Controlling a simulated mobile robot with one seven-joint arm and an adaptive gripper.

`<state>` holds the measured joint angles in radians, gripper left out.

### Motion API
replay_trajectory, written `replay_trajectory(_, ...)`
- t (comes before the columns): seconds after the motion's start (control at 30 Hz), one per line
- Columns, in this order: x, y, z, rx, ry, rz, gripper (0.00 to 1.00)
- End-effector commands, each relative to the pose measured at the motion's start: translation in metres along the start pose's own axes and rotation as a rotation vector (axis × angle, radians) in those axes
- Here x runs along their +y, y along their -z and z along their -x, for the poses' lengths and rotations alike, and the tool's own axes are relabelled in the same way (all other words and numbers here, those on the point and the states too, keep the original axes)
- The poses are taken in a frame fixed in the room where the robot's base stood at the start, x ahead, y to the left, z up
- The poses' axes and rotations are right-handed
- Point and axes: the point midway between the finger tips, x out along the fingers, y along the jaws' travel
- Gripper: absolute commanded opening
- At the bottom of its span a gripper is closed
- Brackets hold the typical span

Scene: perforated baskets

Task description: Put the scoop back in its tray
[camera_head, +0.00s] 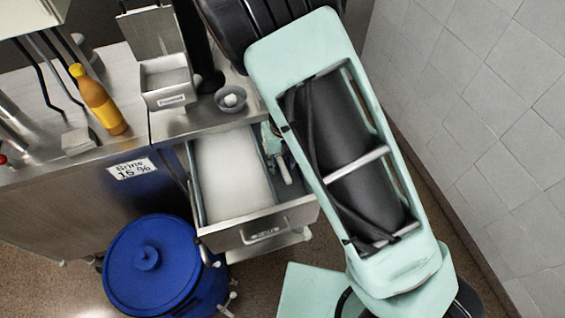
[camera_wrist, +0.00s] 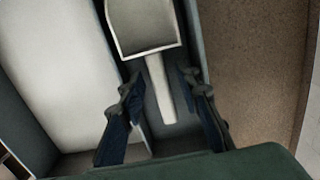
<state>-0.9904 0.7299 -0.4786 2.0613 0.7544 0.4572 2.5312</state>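The scoop (camera_wrist: 143,28) is pale, with a square, open head and a straight handle. In the wrist view it is in the narrow side compartment (camera_wrist: 178,122) of the open drawer, beside the wide white section (camera_wrist: 70,75). My gripper (camera_wrist: 157,82) is open, with its dark fingers on either side of the handle and a visible gap at each side. I cannot tell whether the fingertips are level with the handle. In the head view, the scoop's handle (camera_head: 284,170) shows in the drawer (camera_head: 262,232), and my arm hides most of the gripper.
A blue lidded bin (camera_head: 150,268) stands left of the drawer. On the counter are a yellow-orange bottle (camera_head: 98,102), a metal container (camera_head: 166,80) and a small grey bowl (camera_head: 231,100). A tiled wall (camera_head: 480,110) rises on the right.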

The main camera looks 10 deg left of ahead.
Motion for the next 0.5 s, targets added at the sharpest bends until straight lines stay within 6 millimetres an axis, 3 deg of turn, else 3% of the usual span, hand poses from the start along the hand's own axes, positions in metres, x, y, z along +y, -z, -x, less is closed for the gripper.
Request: replay_trajectory(0.5, 0.001, -0.001, 0.099, -0.003, -0.001, 0.002, 0.31)
